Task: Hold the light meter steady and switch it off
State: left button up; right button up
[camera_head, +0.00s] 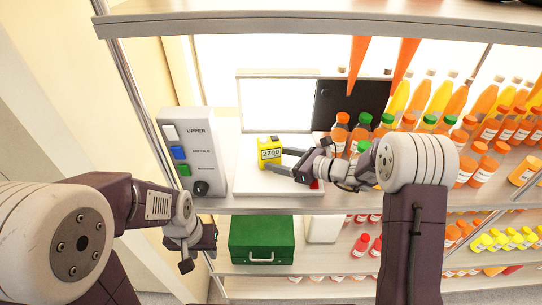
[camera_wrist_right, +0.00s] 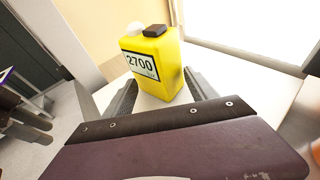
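The yellow light meter (camera_head: 270,152) stands upright on the white board on the shelf, its display reading 2700. In the right wrist view the meter (camera_wrist_right: 152,68) shows a white dome and a dark block on top. My right gripper (camera_head: 277,160) is open, with its fingers spread on either side of the meter's lower part. In the right wrist view the fingers (camera_wrist_right: 160,88) flank the meter; contact cannot be told. My left gripper (camera_head: 199,257) is low at the left, in front of the shelf and away from the meter. It looks open and empty.
A grey control box (camera_head: 203,150) labelled upper and middle, with coloured switches and a knob, stands left of the meter. Bright and black panels (camera_head: 335,103) stand behind. Juice bottles (camera_head: 485,150) crowd the right. A green case (camera_head: 262,233) sits on the shelf below.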

jog(key=shift+b+x, duration=0.3)
jog(key=shift+x, duration=0.85)
grip_shut()
jog(key=c, duration=1.4)
grip_release()
jog(key=shift+c, duration=0.2)
jog(key=o, duration=1.6)
